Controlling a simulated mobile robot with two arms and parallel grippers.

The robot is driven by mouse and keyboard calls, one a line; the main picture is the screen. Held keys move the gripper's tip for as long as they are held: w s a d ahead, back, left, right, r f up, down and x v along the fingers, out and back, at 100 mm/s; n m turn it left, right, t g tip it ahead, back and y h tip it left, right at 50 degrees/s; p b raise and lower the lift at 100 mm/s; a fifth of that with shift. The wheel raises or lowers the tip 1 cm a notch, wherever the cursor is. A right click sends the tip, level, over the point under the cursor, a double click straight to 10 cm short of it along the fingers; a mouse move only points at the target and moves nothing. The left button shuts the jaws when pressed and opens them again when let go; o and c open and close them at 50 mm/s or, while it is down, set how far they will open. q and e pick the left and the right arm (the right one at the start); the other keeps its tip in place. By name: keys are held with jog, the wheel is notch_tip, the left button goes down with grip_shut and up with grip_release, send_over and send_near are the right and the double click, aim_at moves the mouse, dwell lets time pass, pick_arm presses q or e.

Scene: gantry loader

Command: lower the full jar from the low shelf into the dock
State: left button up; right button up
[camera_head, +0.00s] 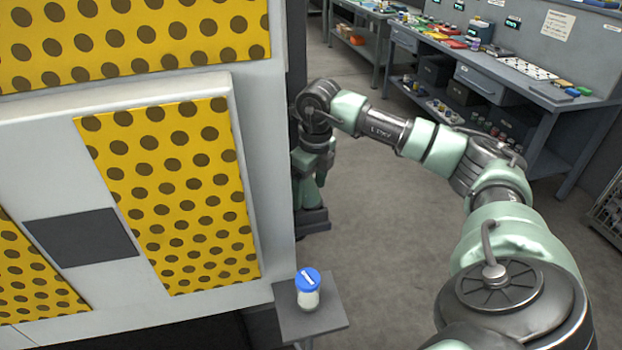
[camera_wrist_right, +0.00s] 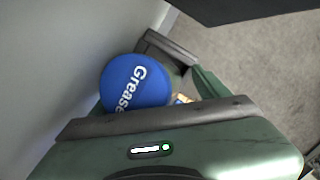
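A jar with a blue lid (camera_head: 308,282) and a pale body stands upright on a small grey shelf (camera_head: 325,322) in the head view. My right gripper (camera_head: 313,218) hangs beyond it, beside the machine's edge and partly hidden. In the right wrist view, a blue lid (camera_wrist_right: 136,82) marked "Grease" sits between the dark finger pads of my right gripper (camera_wrist_right: 155,85). A little tan shows beside that lid. I cannot tell whether the pads press on this jar or whether it is the same jar. My left gripper is out of view. I cannot make out the dock.
A large white machine with yellow perforated panels (camera_head: 180,200) fills the left. A workbench (camera_head: 560,108) with small parts stands at the back right. The floor (camera_head: 385,260) between them is clear. A dark plate (camera_wrist_right: 240,8) edges the top of the right wrist view.

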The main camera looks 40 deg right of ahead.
jog(key=shift+w+a+r, duration=0.1)
jog(key=shift+w+a, duration=0.05)
jog(key=shift+a, duration=0.15)
jog(key=shift+r, duration=0.2)
jog(key=r, duration=0.2)
jog(key=r+b, duration=0.1)
jog(key=r, duration=0.3)
jog(key=shift+s+d+r, duration=0.1)
jog(key=shift+s+r, duration=0.1)
jog(key=shift+s, duration=0.15)
jog(key=shift+s+r, duration=0.15)
jog(key=shift+r, duration=0.25)
jog(key=shift+d, duration=0.2)
notch_tip(320, 180, up, 7)
jog(key=p, duration=0.6)
jog(key=shift+s, duration=0.1)
jog(key=shift+f, duration=0.1)
